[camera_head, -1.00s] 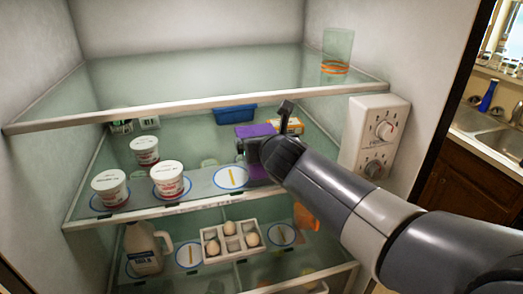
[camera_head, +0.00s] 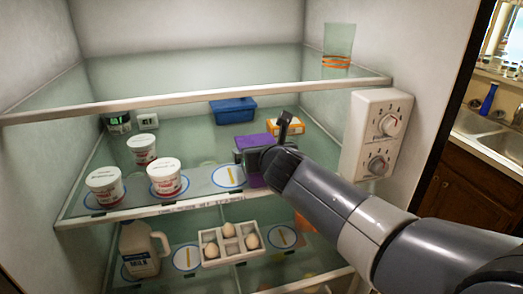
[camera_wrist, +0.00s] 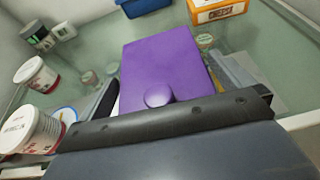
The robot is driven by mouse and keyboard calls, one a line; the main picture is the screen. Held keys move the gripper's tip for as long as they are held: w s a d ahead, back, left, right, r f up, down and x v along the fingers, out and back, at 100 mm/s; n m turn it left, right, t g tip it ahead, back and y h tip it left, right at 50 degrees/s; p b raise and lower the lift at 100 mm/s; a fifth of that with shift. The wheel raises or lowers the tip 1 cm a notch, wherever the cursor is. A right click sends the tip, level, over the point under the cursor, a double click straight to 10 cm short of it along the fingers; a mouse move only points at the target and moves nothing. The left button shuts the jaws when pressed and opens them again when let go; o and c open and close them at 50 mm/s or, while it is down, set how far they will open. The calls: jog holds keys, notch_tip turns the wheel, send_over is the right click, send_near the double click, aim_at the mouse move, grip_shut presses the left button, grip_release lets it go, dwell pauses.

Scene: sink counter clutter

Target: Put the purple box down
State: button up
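The purple box (camera_head: 254,140) is between the fingers of my gripper (camera_head: 256,160), over the right part of the fridge's middle shelf. In the wrist view the purple box (camera_wrist: 165,72) fills the gap between the two fingers, with its round knob facing my gripper. The fingers lie along both sides of it, so my gripper is shut on it. My gripper and arm hide part of the box in the head view. I cannot tell whether its underside touches the shelf. A blue-ringed round marker (camera_head: 229,176) lies bare just left of it.
White tubs (camera_head: 165,177) stand on the left of the middle shelf (camera_head: 205,198). A blue container (camera_head: 233,110) and an orange cheese box (camera_head: 290,127) are behind the purple box. A white control panel (camera_head: 378,135) is on the right wall. Milk (camera_head: 140,250) and an egg tray (camera_head: 211,236) are below.

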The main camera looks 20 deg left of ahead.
jog(key=shift+r, duration=0.3)
jog(key=p+v, duration=0.2)
jog(key=v, duration=1)
jog(key=shift+p, duration=0.35)
jog(key=shift+f, duration=0.15)
